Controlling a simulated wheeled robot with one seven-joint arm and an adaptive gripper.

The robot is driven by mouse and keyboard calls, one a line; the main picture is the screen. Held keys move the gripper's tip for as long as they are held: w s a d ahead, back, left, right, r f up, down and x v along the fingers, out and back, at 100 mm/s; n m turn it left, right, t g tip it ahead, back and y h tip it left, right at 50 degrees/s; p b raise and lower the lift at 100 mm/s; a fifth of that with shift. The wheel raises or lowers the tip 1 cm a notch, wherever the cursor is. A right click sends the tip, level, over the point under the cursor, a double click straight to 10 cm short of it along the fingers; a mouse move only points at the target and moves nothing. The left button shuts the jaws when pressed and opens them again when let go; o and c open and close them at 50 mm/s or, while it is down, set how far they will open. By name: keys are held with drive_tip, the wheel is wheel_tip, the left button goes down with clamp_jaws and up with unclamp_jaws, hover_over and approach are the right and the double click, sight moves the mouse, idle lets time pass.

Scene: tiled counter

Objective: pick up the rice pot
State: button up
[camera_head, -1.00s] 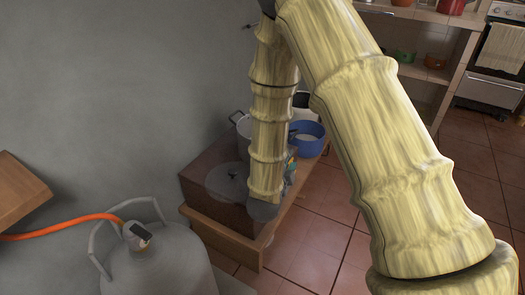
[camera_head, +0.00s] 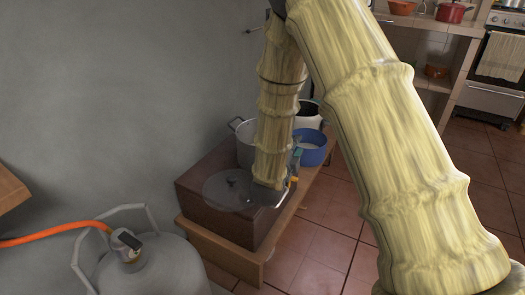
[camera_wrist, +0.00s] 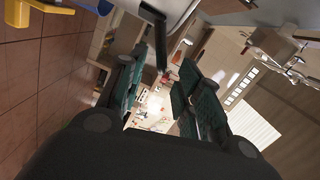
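A blue pot (camera_head: 311,149) with a pale inside stands on the low wooden bench. Beside it is a white pot with a dark rim (camera_head: 307,117), and a silver pot (camera_head: 245,143) stands behind my forearm. I cannot tell for certain which is the rice pot. My gripper (camera_head: 294,168) is mostly hidden by my arm in the head view, just in front of the blue pot. In the wrist view my gripper (camera_wrist: 162,92) is open, its teal-padded fingers apart. A pale vessel (camera_wrist: 158,8) with a dark handle-like bar (camera_wrist: 161,46) shows at the top, the bar appearing between the fingers; contact is unclear.
A glass lid (camera_head: 226,190) lies on the brown box (camera_head: 205,222) on the bench (camera_head: 243,262). A grey gas cylinder (camera_head: 150,270) with an orange hose (camera_head: 50,234) stands at front left. The grey wall is close behind; tiled floor (camera_head: 325,232) is free to the right.

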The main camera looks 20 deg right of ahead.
drive_tip(key=shift+b+x, duration=0.9)
drive_tip(key=shift+x, duration=1.45)
drive_tip(key=shift+w+a, duration=0.1)
clamp_jaws()
drive_tip(key=shift+r, duration=0.1)
